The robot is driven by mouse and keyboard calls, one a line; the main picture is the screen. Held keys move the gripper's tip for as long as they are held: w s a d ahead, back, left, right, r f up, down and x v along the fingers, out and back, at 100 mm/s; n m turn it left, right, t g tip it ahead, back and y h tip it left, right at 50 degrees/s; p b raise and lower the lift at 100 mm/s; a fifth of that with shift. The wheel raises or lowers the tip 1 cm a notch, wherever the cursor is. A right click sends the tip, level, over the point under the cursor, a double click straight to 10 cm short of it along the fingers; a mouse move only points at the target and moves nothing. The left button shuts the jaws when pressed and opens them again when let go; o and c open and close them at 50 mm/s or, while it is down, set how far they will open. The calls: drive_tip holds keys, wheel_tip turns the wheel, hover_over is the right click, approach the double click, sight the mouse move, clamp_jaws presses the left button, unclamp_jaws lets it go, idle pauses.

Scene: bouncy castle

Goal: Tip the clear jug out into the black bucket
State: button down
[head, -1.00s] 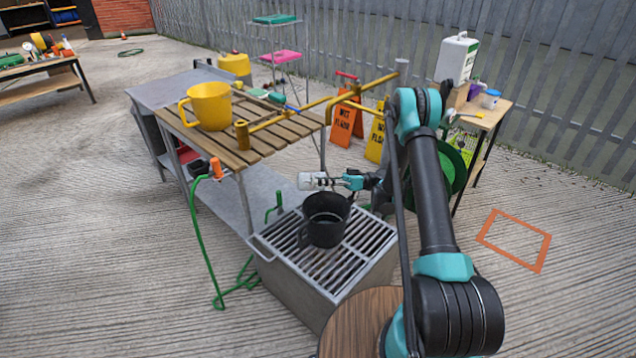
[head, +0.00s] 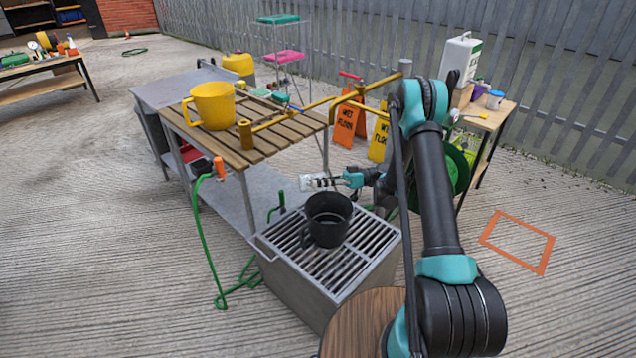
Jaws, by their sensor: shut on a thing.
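The clear jug (head: 307,184) is small and pale in the head view, just behind the black bucket and a little above its rim. My gripper (head: 322,182) is shut on the jug, reaching in from the right. The jug seems turned on its side, but its mouth and contents are too small to make out. The black bucket (head: 321,234) stands upright on the slatted top of a grey metal box. A greyish surface shows inside it; I cannot tell whether it is liquid.
The grey grate box (head: 345,265) is bare around the bucket. A slatted wooden table (head: 245,158) at left holds a yellow jug (head: 212,105) and a yellow pipe (head: 290,115). A green hose stand (head: 203,245) stands at the front left. Wet-floor signs (head: 348,125) stand behind.

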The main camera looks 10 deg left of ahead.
drive_tip(key=shift+s+a+f+h, duration=0.25)
drive_tip(key=shift+a+h, duration=0.3)
drive_tip(key=shift+h, duration=0.25)
wheel_tip(320, 180, down, 10)
drive_tip(key=a+t+h, duration=0.3)
drive_tip(key=t+h, duration=0.3)
drive_tip(key=h, duration=1)
drive_tip(key=shift+s+d+r, duration=0.15)
drive_tip(key=shift+s+r, duration=0.05)
drive_tip(key=shift+r, duration=0.9)
drive_tip(key=shift+s+d+r, duration=0.1)
drive_tip(key=shift+s+r, duration=0.1)
drive_tip(key=shift+r, duration=0.9)
